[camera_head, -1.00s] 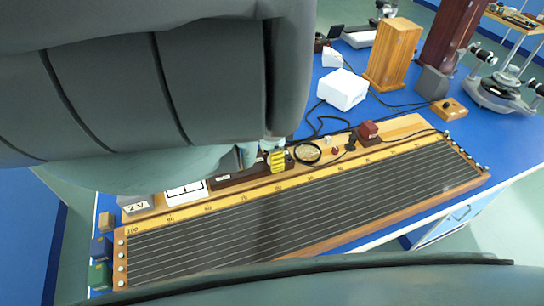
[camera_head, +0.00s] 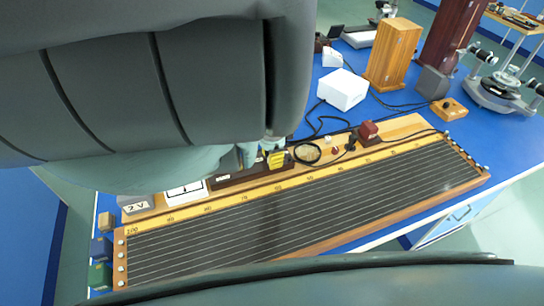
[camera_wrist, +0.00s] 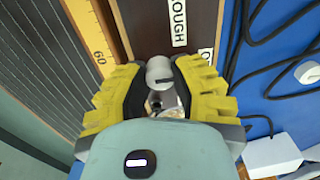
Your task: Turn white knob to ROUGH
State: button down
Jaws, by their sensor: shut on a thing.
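The knob (camera_wrist: 159,72), a pale round cap in the wrist view, sits between the yellow ridged fingers of my gripper (camera_wrist: 158,90), which is shut on it. The knob is on a dark brown panel (camera_wrist: 150,25). A white label reading "OUGH" (camera_wrist: 178,22), its first letter cut off, lies on the panel just beyond the knob. A second white label (camera_wrist: 206,55) is partly hidden by the right finger. In the head view my gripper (camera_head: 268,155) is over the brown panel (camera_head: 235,179) behind the long wire board; the knob is hidden there.
The long wire board (camera_head: 290,245) with its yellow scale lies along the front of the blue bench. A black cable (camera_head: 307,152) loops right of my gripper. A white box (camera_head: 343,89), a wooden box (camera_head: 392,54) and a dark red block (camera_head: 368,131) stand beyond.

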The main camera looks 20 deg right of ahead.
jog(key=n+b, duration=0.1)
jog(key=n, duration=0.4)
jog(key=shift+n, duration=0.4)
jog(key=n+b, duration=0.1)
jog(key=n, duration=0.5)
dwell(0.6)
jog(key=c, duration=0.7)
grip_release()
